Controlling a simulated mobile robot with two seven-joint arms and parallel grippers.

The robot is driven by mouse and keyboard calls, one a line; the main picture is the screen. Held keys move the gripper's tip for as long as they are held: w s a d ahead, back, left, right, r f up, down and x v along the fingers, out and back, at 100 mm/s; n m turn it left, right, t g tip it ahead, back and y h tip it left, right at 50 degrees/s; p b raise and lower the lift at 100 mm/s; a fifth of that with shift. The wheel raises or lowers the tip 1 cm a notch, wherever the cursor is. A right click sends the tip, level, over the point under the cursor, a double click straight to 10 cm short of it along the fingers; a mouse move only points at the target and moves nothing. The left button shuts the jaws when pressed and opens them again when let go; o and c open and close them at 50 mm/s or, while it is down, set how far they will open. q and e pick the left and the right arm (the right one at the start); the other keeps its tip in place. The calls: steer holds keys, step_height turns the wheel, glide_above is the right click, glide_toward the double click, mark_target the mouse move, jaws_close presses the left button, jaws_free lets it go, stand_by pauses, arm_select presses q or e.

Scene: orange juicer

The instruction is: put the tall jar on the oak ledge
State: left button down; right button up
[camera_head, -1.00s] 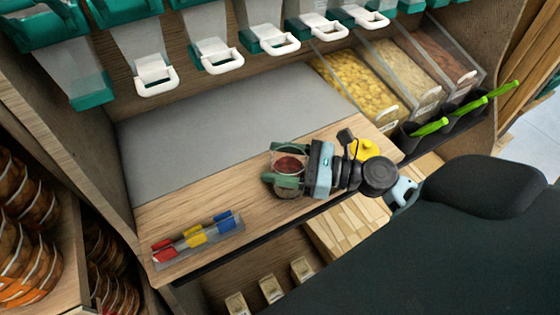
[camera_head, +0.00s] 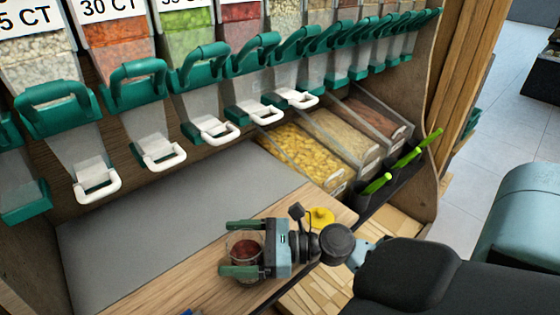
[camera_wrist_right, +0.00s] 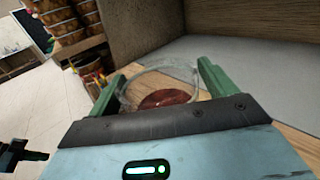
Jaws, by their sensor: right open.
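The tall jar (camera_head: 245,249) is clear glass with dark red contents. In the head view it is on or just over the wooden strip, the oak ledge (camera_head: 281,293), near its front edge; contact at its base is hidden. My right gripper (camera_head: 241,248) reaches in from the right, with its green fingers on either side of the jar. The fingers are open around it. In the right wrist view the jar's round rim and red contents (camera_wrist_right: 165,98) show between the fingers.
A grey mat (camera_head: 170,222) lies behind the ledge, clear. Dispensers with white handles (camera_head: 212,133) hang above it. Bins of yellow pieces (camera_head: 303,157) and grains stand at the right, with green-handled scoops (camera_head: 377,184) in front. A yellow object (camera_head: 320,217) is close to my right wrist.

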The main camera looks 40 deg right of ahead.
steer(key=b+v, duration=0.1)
steer(key=v, duration=1.1)
